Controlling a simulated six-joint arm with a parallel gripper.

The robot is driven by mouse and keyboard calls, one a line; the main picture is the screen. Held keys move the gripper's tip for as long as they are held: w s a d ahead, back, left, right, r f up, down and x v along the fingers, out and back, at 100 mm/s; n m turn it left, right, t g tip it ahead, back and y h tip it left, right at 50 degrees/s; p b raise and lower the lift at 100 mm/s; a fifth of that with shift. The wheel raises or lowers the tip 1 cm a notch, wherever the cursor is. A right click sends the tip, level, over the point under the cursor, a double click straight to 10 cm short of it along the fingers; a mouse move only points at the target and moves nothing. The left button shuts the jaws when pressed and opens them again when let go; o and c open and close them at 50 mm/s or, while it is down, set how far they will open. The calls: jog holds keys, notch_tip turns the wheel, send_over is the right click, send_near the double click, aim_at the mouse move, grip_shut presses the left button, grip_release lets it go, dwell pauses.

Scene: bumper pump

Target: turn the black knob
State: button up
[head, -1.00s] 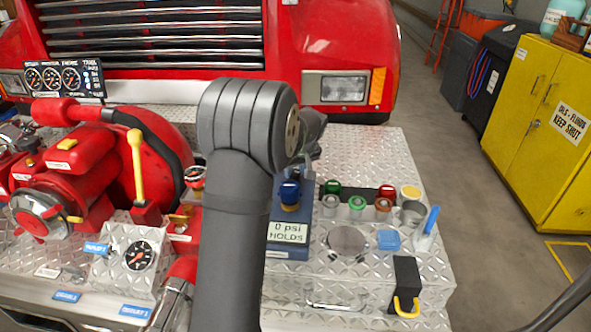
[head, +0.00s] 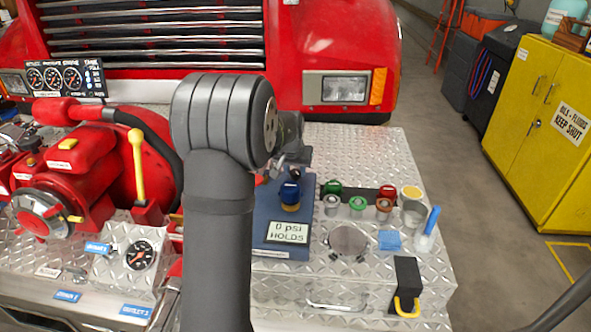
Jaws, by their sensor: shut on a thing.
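A red pump (head: 70,175) with a yellow lever (head: 137,165) stands left. A gauge (head: 139,255) is in front of it.

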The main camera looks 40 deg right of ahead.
jog(key=m, duration=0.2)
jog(key=m+g, duration=0.1)
jog(key=m, duration=0.1)
jog(key=shift+w+a+f+g+h, duration=0.1)
jog(key=shift+g+h, duration=0.2)
jog(key=shift+m+g, duration=0.6)
jog(key=shift+m, duration=1.2)
jog(key=o, duration=1)
jog(key=v, duration=1.7)
jog(key=shift+a, duration=0.3)
jog(key=shift+w, duration=0.1)
